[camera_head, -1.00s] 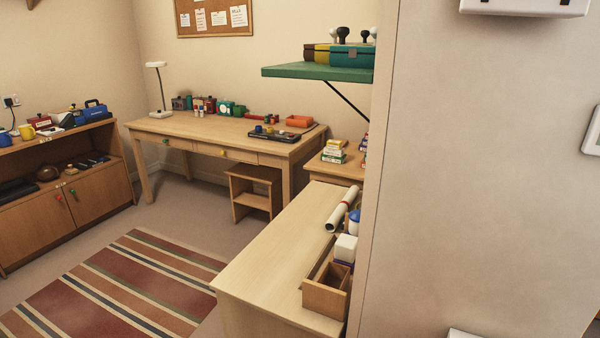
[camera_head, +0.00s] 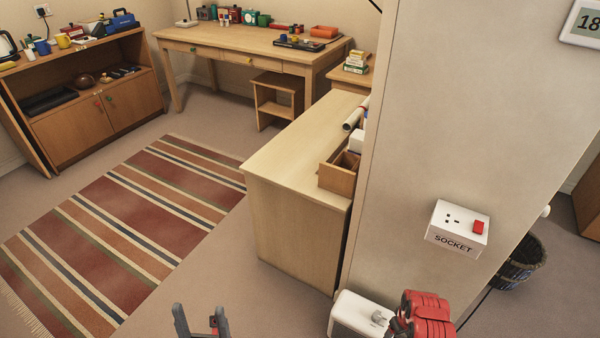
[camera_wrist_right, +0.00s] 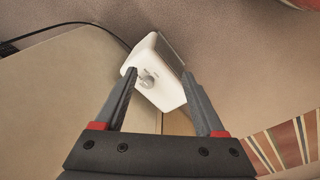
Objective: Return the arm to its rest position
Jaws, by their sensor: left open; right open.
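My left gripper (camera_head: 200,321) shows at the bottom edge of the head view, left of centre. Its two dark fingers are apart, with nothing between them, over the bare floor. A red and black part of my right arm (camera_head: 425,314) shows at the bottom, right of centre. In the right wrist view my right gripper (camera_wrist_right: 160,73) is open, its fingers apart. A white box with a round grey knob (camera_wrist_right: 171,93) lies beyond and between those fingers; whether they touch it I cannot tell. The white box (camera_head: 352,312) also shows in the head view, beside the right arm.
A wall end with a white socket (camera_head: 457,228) stands close on the right. A dark basket (camera_head: 520,264) is at right. The striped rug (camera_head: 120,230) and floor at left are clear.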

